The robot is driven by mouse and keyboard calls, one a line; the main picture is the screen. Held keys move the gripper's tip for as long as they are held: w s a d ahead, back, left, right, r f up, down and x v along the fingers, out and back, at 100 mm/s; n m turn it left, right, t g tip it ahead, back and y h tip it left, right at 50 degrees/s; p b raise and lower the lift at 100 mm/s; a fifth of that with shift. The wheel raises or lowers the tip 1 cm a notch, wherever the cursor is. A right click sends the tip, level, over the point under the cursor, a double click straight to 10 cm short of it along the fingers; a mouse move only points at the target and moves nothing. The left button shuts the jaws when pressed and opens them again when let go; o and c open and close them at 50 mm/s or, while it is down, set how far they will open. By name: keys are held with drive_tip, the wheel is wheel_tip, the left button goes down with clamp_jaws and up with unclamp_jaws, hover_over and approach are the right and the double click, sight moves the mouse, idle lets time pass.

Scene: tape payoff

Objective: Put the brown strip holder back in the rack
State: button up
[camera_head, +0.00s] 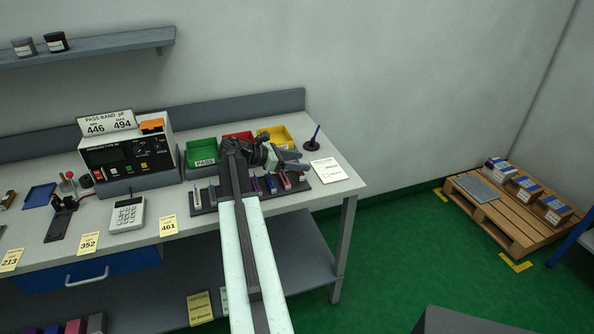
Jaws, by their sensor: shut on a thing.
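The dark rack (205,207) lies on the bench with several small strip holders standing in it, among them a purple one (257,185). My gripper (294,164) is over the right part of the rack, in front of the yellow bin. It is shut on a strip holder, which I take to be the brown one. That holder is too small and covered to make out its colour or whether it touches the rack. My arm crosses the rack's middle and hides some of its slots.
Green (203,153), red (238,136) and yellow (275,137) bins stand behind the rack. A tester (128,155) and a calculator (127,214) are to the left. A white card (328,171) and a pen stand (313,143) are to the right, near the bench's end.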

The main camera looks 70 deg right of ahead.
drive_tip(key=shift+a+f+b, duration=0.15)
drive_tip(key=shift+f+b, duration=0.6)
drive_tip(key=shift+f, duration=0.6)
drive_tip(key=o, duration=1.4)
drive_tip(key=shift+s, duration=0.1)
drive_tip(key=shift+r, duration=0.2)
drive_tip(key=p+v, duration=0.2)
drive_tip(key=v, duration=0.1)
drive_tip(key=p+v, duration=0.2)
drive_tip(key=v, duration=0.2)
drive_tip(key=r+p+v, duration=0.1)
drive_tip(key=v, duration=0.3)
drive_tip(key=shift+r+p, duration=0.1)
drive_tip(key=shift+p, duration=0.3)
drive_tip(key=shift+w+a, duration=0.15)
drive_tip(key=shift+w, duration=0.3)
